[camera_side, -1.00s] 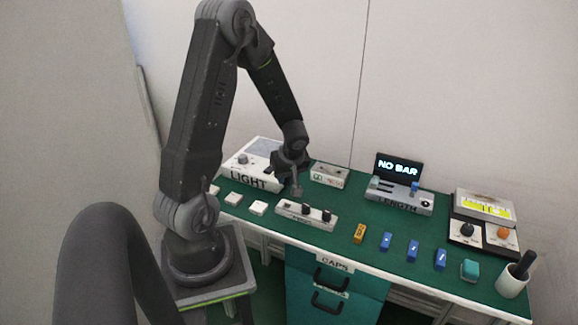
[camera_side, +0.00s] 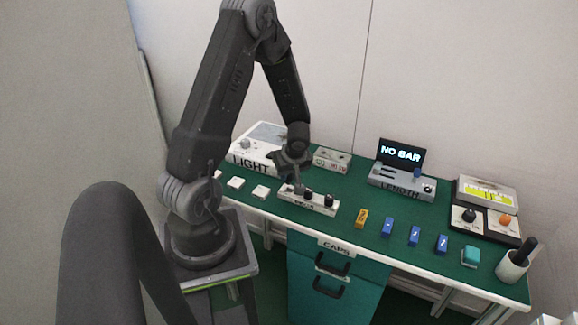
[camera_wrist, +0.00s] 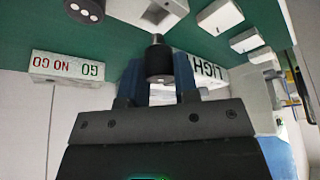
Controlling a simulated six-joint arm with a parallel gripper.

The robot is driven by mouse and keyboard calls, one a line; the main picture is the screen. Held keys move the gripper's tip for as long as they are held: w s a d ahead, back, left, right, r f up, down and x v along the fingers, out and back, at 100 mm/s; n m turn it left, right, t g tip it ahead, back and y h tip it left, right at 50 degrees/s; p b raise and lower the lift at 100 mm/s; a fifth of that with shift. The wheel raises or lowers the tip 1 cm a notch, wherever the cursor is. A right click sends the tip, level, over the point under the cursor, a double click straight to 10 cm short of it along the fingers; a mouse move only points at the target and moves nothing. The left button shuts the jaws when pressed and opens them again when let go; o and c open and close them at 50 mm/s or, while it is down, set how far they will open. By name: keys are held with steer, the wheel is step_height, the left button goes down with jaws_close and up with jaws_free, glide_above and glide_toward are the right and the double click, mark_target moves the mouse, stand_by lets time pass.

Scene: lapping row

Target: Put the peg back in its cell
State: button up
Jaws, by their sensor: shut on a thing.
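My gripper (camera_side: 297,180) is over the left part of the white rack (camera_side: 318,206) in the side view. In the wrist view, my gripper (camera_wrist: 160,85) has its blue fingers shut on a dark round peg (camera_wrist: 158,62), which sticks out between them. Dark knobs or pegs (camera_side: 308,194) stand in the rack's middle and right. The left end of the rack is partly hidden by the gripper, and I cannot tell whether the held peg touches the rack.
The LIGHT box (camera_side: 258,153) is left of the gripper; the GO / NO GO block (camera_side: 332,160) stands behind. White tiles (camera_side: 236,183) lie left of the rack. Orange (camera_side: 361,219) and blue (camera_side: 388,227) caps lie to the right. The LENGTH gauge (camera_side: 401,182) is further back.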

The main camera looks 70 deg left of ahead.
mark_target(290, 179)
steer(key=shift+f, duration=0.65)
steer(key=shift+f, duration=1.45)
stand_by(0.8)
steer(key=o, duration=1.1)
steer(key=v, duration=1.4)
